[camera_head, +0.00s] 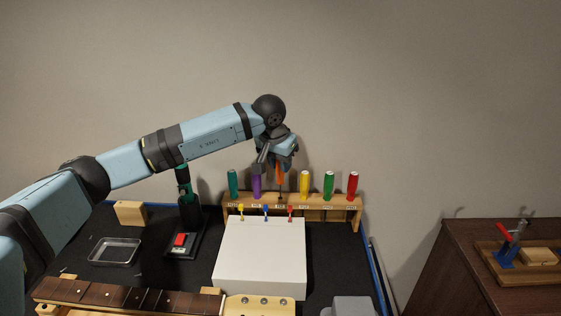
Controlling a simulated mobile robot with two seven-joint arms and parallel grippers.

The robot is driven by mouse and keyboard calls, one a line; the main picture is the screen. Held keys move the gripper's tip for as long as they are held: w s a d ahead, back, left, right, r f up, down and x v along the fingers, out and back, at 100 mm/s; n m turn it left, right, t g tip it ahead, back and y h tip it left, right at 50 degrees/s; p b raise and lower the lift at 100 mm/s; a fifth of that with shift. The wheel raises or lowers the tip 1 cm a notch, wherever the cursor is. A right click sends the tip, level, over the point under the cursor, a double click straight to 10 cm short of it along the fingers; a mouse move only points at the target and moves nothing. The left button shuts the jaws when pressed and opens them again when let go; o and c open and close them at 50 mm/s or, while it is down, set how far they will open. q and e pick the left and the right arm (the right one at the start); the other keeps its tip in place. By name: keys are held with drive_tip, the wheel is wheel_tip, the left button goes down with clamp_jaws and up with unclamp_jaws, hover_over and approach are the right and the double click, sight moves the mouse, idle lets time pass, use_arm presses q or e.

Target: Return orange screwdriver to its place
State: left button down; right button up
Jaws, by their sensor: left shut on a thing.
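My left gripper (278,160) is shut on the orange screwdriver (280,173), which hangs upright with its shaft pointing down. The screwdriver is over the wooden rack (338,200), between the purple screwdriver (257,185) and the yellow screwdriver (305,183). Its shaft tip is close to the rack's top; I cannot tell whether it has entered a hole. A teal screwdriver (233,182), a green screwdriver (328,184) and a red screwdriver (352,184) also stand in the rack. My right gripper is not in view.
A white box (260,262) with small coloured pegs stands in front of the rack. A metal tray (115,252), a wooden block (131,213) and a dark stand (187,222) are at the left. A guitar neck (125,297) lies along the front. A brown cabinet (460,250) is at the right.

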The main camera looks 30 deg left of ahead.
sight(280, 174)
use_arm(q)
drive_tip(key=shift+f+b, duration=0.5)
drive_tip(key=shift+f, duration=0.55)
drive_tip(key=shift+f+b, duration=1.2)
drive_tip(key=shift+f, duration=0.35)
drive_tip(key=c, duration=0.8)
unclamp_jaws()
drive_tip(key=shift+c, duration=0.2)
